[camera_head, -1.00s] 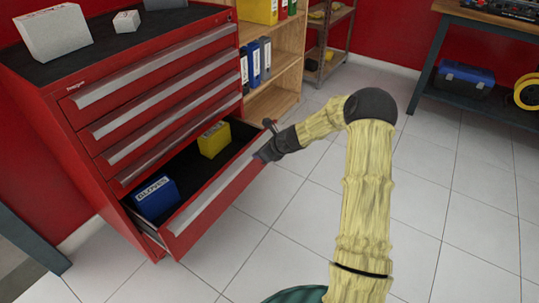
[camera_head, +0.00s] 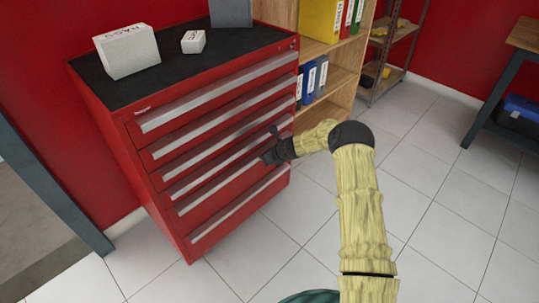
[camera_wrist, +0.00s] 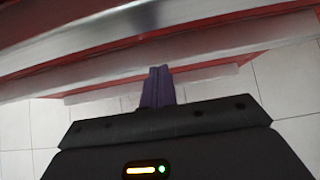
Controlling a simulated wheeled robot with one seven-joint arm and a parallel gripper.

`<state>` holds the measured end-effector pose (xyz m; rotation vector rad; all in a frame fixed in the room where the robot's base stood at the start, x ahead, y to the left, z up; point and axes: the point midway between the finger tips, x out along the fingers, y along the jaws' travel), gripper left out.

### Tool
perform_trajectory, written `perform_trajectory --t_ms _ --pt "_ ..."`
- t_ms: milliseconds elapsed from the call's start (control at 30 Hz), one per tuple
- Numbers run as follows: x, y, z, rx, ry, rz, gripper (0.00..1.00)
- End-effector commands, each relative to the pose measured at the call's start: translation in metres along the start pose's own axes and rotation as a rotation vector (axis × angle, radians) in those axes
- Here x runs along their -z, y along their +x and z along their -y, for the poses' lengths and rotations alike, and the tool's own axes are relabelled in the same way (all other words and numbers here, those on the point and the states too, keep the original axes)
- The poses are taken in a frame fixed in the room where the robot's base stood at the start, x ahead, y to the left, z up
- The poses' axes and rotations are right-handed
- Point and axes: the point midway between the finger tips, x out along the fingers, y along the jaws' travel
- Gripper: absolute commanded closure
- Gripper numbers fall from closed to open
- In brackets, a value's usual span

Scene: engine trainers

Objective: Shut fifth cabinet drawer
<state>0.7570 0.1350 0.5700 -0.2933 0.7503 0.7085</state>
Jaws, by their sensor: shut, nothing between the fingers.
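The red cabinet (camera_head: 150,205) stands at the left with a stack of drawers that have long silver handle rails. All its drawer fronts look flush, including the fifth drawer (camera_head: 216,189), low in the stack; no inside shows. My gripper (camera_head: 266,158) is at the right part of the lower drawer fronts, with its fingers shut and empty. In the wrist view the purple fingertips (camera_wrist: 158,74) point at the red front and pale rails. I cannot tell whether they touch. My gripper hides part of the lower rails.
White boxes (camera_head: 127,52) and a grey box stand on the cabinet's black top. A wooden shelf (camera_head: 335,55) with binders stands right beside the cabinet. A workbench (camera_head: 500,100) is at the far right. The tiled floor in front is clear.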

Motion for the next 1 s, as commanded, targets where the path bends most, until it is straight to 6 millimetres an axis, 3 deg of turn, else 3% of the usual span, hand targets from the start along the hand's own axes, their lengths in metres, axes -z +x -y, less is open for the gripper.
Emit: perform_trajectory --t_ms 433,667,800,1000 --pt "-0.005 0.001 -0.002 0.0 -0.002 0.01 1.0" --pt "0.008 -0.008 -0.001 -0.002 -0.003 0.008 1.0" --pt "0.022 -0.02 -0.001 -0.006 -0.008 0.006 1.0" --pt "0.016 -0.066 -0.002 -0.007 -0.012 0.006 1.0"
